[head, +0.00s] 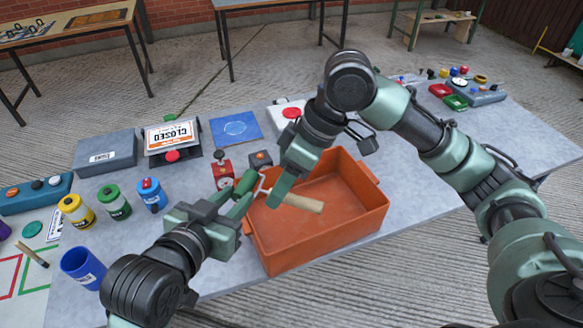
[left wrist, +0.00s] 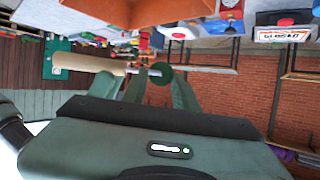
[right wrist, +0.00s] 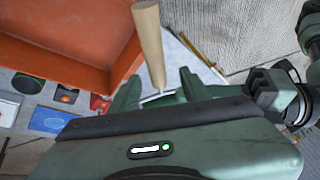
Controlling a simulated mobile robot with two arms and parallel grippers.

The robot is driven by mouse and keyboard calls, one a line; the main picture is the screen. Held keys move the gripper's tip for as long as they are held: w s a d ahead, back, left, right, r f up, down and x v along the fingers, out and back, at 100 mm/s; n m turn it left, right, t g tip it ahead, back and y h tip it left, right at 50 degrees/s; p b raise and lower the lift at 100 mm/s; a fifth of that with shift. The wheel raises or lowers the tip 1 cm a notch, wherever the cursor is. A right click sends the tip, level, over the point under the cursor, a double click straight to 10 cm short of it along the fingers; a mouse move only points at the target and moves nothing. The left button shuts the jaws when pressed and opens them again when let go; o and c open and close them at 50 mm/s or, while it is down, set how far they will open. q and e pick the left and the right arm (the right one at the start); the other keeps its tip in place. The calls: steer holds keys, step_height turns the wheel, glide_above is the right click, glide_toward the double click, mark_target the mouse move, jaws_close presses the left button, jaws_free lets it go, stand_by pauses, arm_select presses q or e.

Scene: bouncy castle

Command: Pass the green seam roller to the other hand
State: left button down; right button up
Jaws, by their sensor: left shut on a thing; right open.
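The green seam roller has a green roller head (head: 246,182), a thin metal frame and a pale wooden handle (head: 303,202). My left gripper (head: 241,197) is shut on it at the head end and holds it above the orange tray (head: 340,228). In the left wrist view the green head (left wrist: 160,73) shows at the fingertips and the handle (left wrist: 88,63) points left. My right gripper (head: 282,185) is open, close to the handle's frame end. In the right wrist view the handle (right wrist: 149,42) rises between its fingers; I cannot tell if they touch it.
On the grey table, yellow (head: 76,210), green (head: 114,202) and blue (head: 152,194) tubs and a blue cup (head: 82,266) stand at left. A sign on a stand (head: 172,136), a grey box (head: 105,154) and a blue mat (head: 235,128) lie behind. Red and green trays sit far right.

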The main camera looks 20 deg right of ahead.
steer(key=shift+a+f, duration=0.15)
steer(key=shift+f, duration=0.2)
jaws_close()
arm_select(q)
steer(key=c, duration=1)
jaws_free()
